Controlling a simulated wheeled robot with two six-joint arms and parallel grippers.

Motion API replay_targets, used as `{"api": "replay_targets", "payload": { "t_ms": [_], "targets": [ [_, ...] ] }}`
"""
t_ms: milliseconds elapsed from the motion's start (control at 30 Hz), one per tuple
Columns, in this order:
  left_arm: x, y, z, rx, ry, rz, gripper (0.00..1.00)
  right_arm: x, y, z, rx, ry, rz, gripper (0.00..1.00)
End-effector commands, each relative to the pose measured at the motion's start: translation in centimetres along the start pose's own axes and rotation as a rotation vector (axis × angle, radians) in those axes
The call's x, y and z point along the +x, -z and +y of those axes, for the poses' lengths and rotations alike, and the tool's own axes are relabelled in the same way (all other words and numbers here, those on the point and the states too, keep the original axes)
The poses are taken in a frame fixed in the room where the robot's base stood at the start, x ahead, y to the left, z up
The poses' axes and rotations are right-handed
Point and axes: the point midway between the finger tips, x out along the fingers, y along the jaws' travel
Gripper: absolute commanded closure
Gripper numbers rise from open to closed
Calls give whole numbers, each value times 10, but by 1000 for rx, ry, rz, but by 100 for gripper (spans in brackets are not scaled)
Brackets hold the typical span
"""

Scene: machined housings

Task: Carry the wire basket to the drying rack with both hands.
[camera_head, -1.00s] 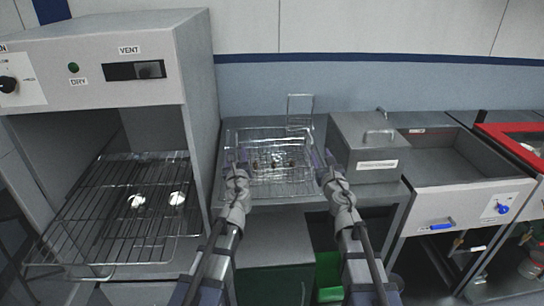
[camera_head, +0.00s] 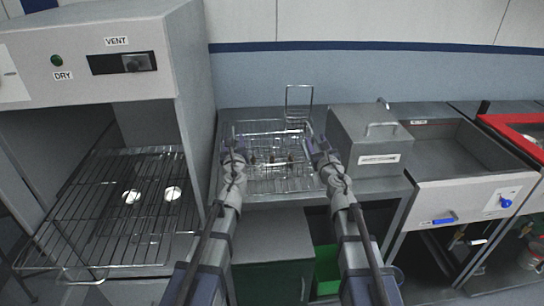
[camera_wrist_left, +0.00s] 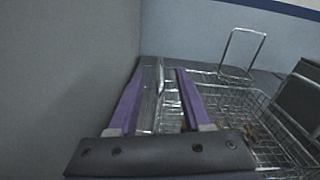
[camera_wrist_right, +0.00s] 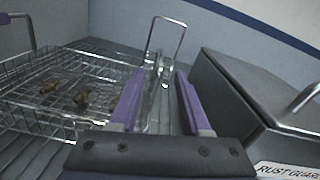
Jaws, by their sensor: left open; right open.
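The wire basket (camera_head: 272,178) sits on the steel bench with several small brownish parts in it. My left gripper (camera_head: 233,147) is at its left side, fingers open. In the left wrist view a metal handle-like piece (camera_wrist_left: 161,75) stands between the purple fingers. My right gripper (camera_head: 319,146) is at its right side, also open. In the right wrist view a similar metal piece (camera_wrist_right: 165,72) shows between its fingers. I cannot tell whether either touches. The wire drying rack (camera_head: 90,232) is at the left, reaching out of the drying cabinet.
An upright wire loop (camera_head: 299,87) stands behind the basket's back right corner. The drying cabinet wall (camera_head: 195,110) rises close left of the basket. A grey lidded box (camera_head: 365,130) stands close right, then an open sink-like tank (camera_head: 460,150).

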Motion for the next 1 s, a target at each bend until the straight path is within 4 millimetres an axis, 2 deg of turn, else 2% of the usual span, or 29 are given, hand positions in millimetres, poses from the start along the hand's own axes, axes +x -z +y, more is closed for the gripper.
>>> {"api": "replay_targets", "payload": {
  "t_ms": [400,533,767,1000],
  "targets": [
    [60,0,0,0,-1,0,51,60,0,0,0,1,0,53],
    [67,0,0,0,0,0,51,67,0,0,0,1,0,53],
    [67,0,0,0,0,0,51,67,0,0,0,1,0,53],
    [66,0,0,0,0,0,76,66,0,0,0,1,0,78]
  ]
}}
